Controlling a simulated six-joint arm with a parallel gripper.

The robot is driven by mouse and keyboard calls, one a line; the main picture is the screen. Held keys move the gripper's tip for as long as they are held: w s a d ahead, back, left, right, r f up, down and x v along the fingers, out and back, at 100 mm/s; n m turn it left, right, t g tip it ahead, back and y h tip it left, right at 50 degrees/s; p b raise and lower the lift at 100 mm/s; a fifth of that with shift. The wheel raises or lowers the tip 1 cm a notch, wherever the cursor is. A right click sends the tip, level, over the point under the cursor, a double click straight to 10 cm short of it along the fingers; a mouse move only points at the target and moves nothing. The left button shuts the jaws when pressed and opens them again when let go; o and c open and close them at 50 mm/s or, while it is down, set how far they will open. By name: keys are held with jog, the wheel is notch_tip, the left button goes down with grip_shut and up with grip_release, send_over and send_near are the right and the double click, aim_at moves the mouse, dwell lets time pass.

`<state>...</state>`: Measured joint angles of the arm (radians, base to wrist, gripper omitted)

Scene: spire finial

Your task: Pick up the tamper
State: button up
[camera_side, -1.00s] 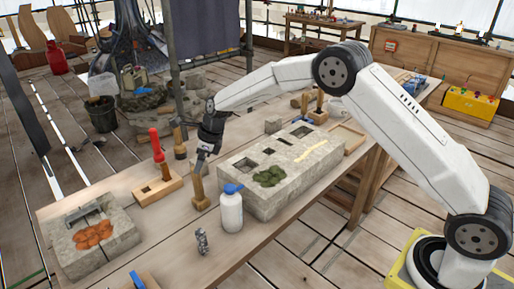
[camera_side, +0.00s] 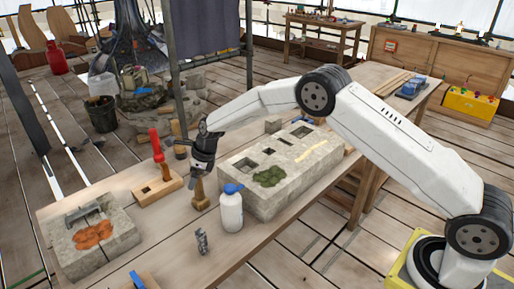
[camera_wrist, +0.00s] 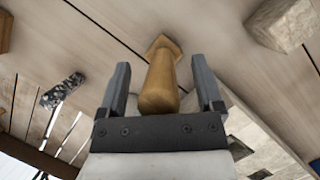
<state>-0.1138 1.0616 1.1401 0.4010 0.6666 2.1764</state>
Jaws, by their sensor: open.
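The tamper, a wooden tool with a rounded handle and a wider foot, stands upright on the workbench in the side view (camera_side: 200,197). Its upper part is hidden there by my gripper (camera_side: 201,174), which comes down over it from above. In the wrist view the tamper's handle (camera_wrist: 159,88) lies between the two fingers of my gripper (camera_wrist: 160,66). The fingers are apart, with a visible gap on each side of the handle. The handle's end is close to the palm.
A white bottle with a blue cap (camera_side: 231,211) stands just right of the tamper, before a long stone block (camera_side: 262,197) with square holes. A red-handled tool (camera_side: 157,147) stands in a wooden block on the left. A patterned grey piece (camera_side: 201,241) is nearer the front edge.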

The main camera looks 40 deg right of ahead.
jog(key=shift+f, duration=0.15)
dwell(0.3)
grip_shut()
